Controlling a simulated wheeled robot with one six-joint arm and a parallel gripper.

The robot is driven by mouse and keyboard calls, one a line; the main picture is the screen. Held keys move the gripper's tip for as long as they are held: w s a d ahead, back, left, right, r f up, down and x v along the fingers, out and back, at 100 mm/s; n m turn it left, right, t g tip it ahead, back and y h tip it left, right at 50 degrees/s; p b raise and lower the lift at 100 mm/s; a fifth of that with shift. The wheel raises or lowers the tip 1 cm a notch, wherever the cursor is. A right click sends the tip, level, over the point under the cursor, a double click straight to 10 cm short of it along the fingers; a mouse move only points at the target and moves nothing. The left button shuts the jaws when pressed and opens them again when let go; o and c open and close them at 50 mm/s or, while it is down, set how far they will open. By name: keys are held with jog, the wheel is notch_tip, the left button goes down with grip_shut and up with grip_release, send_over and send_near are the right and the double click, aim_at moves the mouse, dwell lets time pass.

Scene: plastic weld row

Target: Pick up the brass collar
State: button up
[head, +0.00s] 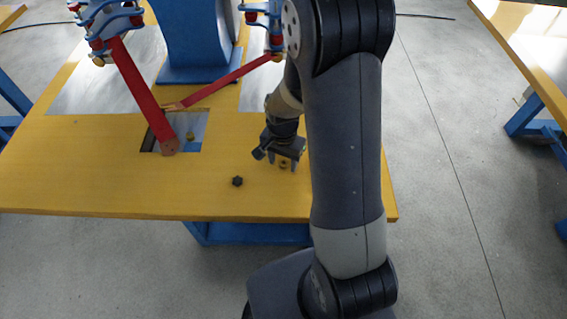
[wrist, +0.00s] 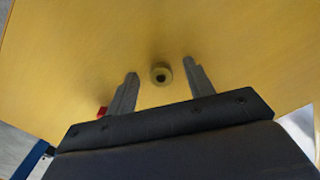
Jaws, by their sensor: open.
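The brass collar (head: 284,165) is a small ring on the yellow tabletop, just below my gripper (head: 283,162). The fingers are open and point down at the table. I cannot tell how high the fingertips are above the surface.
A dark knob-like part (head: 237,181) stands on the table to the left. A red bar (head: 143,95) slopes down to a recess holding a small brassy piece (head: 190,136). A blue machine (head: 199,40) stands behind. The table (head: 85,185) is clear at the front left.

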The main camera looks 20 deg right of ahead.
jog(key=shift+c, duration=0.2)
jog(key=c, duration=1)
